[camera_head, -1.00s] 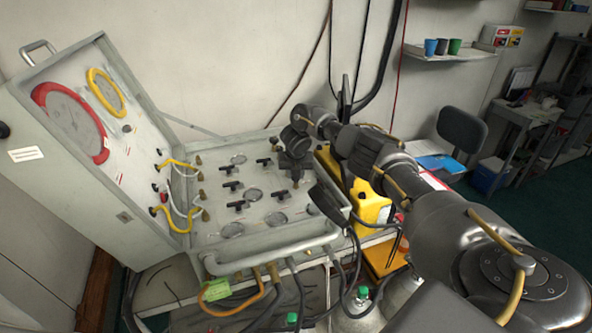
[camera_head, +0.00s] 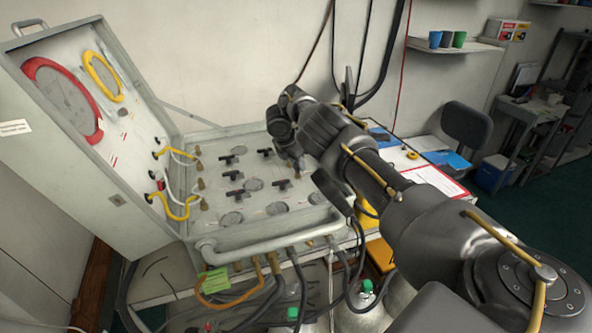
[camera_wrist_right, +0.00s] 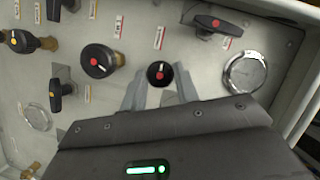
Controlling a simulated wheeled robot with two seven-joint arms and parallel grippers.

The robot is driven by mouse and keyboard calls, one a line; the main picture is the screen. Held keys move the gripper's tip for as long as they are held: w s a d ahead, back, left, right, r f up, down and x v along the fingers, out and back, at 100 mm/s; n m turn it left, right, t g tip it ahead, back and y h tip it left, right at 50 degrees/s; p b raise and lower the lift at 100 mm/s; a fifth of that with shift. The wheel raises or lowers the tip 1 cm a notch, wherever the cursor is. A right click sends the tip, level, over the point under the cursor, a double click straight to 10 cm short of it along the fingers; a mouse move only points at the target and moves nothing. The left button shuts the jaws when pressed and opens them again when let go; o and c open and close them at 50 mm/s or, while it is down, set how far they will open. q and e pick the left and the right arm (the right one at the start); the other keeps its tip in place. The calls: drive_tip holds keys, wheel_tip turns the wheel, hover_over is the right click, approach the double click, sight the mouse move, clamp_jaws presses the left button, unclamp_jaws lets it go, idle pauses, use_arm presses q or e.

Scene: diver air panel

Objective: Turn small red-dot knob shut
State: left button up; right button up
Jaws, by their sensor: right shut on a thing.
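The small round black knob with a red dot (camera_wrist_right: 160,73) is in the middle of the right wrist view, with a white pointer line on its face. My right gripper (camera_wrist_right: 160,89) has one finger on each side of this knob and is shut on it. In the head view my right wrist hangs over the right part of the air panel (camera_head: 222,148) and hides the knob. My left gripper is not in view.
A larger red-dot knob (camera_wrist_right: 98,61) is just left of the held one. A red-dot T-handle (camera_wrist_right: 216,24) and a gauge (camera_wrist_right: 244,71) are to the right. The open lid (camera_head: 112,170) stands upright at the panel's left; hoses hang in front.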

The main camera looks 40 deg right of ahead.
drive_tip(key=shift+m+b, duration=0.4)
drive_tip(key=shift+r, duration=0.1)
drive_tip(key=shift+d, duration=0.1)
drive_tip(key=o, duration=0.9)
drive_tip(key=shift+o, duration=0.2)
drive_tip(key=v, duration=1)
drive_tip(key=shift+r, duration=0.3)
drive_tip(key=shift+w+a, duration=0.15)
drive_tip(key=shift+a, duration=0.1)
